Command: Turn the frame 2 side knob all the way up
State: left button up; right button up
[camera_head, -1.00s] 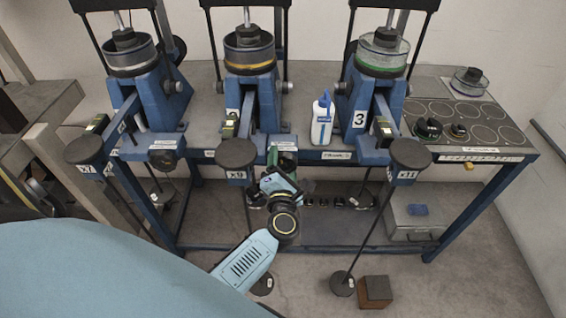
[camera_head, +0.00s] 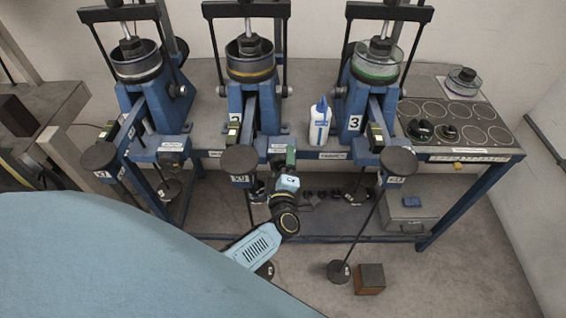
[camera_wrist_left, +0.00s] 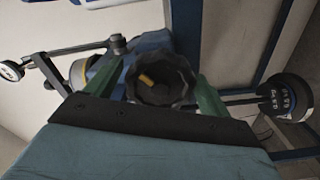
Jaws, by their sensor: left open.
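Frame 2 (camera_head: 248,100) is the middle blue lever frame, with a yellow-banded cup on top. Its side knob (camera_wrist_left: 160,78) is black and scalloped with a yellow mark, and shows in the middle of the left wrist view. My left gripper (camera_head: 284,155) is at the front of frame 2 in the head view and hides the knob there. In the wrist view its two green fingers (camera_wrist_left: 162,92) stand open on either side of the knob. I cannot tell whether they touch it. My right gripper is not in view.
Lever frames stand to the left (camera_head: 150,95) and right (camera_head: 372,95) on the same bench. A white bottle (camera_head: 319,125) stands between frames 2 and 3. A hanging round weight plate (camera_head: 239,159) is close left of my gripper. Weights sit on the right end.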

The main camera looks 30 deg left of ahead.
pick_arm(q)
jog(key=p+v, duration=0.1)
jog(key=v, duration=0.5)
jog(key=shift+p, duration=0.3)
